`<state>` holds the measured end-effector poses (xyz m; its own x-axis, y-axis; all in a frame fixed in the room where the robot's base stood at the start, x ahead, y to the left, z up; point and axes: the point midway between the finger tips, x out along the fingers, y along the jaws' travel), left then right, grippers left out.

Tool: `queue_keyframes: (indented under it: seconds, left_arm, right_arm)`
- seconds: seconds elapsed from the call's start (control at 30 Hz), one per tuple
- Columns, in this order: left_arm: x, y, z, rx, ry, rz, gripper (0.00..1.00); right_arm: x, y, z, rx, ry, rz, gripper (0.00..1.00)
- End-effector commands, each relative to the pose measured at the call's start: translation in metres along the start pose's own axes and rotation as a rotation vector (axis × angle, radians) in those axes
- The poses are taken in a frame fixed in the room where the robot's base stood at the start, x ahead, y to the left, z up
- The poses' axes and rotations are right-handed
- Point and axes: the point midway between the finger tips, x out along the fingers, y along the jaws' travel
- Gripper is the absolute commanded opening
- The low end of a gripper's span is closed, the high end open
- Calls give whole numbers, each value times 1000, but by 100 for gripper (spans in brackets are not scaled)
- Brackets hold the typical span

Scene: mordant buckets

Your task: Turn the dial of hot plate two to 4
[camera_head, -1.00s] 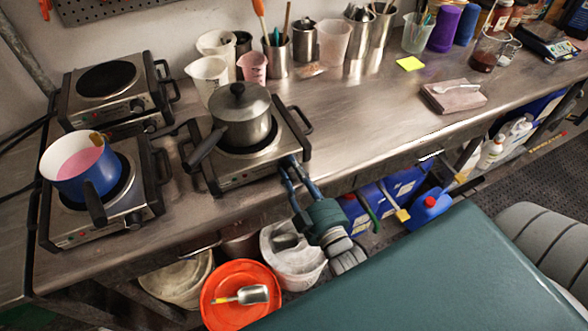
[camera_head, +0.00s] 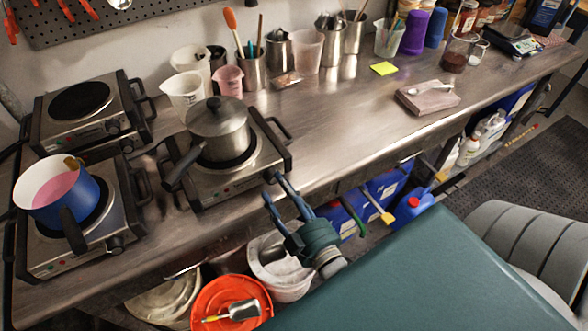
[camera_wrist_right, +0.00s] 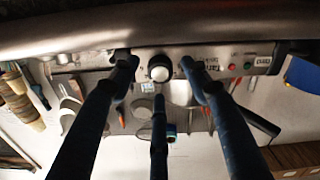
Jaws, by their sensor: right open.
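The hot plate with the lidded steel pot (camera_head: 218,130) stands in the middle of the bench; its body (camera_head: 210,192) faces my right gripper. In the right wrist view its front panel appears upside down, with a small label (camera_wrist_right: 263,62) that seems to read TWO. Its dial (camera_wrist_right: 159,68) is a silver-faced round knob; its setting is too small to read. My right gripper (camera_head: 273,188) is open at the hot plate's front right. In the right wrist view its fingers frame the dial with gaps on both sides. In the head view I cannot make out this dial. My left gripper is not in view.
A hot plate (camera_head: 125,215) with a blue pot (camera_head: 62,195) of pink liquid stands front left, another bare one (camera_head: 85,105) behind it. Beakers and steel cups line the back. An orange bucket (camera_head: 208,292) stands below.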

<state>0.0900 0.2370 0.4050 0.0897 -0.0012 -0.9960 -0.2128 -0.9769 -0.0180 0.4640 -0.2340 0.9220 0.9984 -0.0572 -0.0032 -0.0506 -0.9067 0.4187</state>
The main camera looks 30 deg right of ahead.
Motion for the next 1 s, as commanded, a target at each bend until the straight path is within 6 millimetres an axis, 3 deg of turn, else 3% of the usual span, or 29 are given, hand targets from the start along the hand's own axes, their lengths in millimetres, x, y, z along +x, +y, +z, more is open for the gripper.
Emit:
queue_keyframes:
  seconds: [0.2, 0.4, 0.6, 1.0]
  left_arm:
    - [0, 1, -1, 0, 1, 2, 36]
    - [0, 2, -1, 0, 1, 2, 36]
    - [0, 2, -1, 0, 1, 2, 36]
    - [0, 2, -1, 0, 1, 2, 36]
  right_arm:
    - [-50, -1, 2, 1, -7, -2, 47]
    - [-81, -1, 2, 0, -5, -2, 47]
    - [-92, 0, 1, 1, -3, -1, 47]
    - [-92, 0, 1, 1, -2, -1, 47]
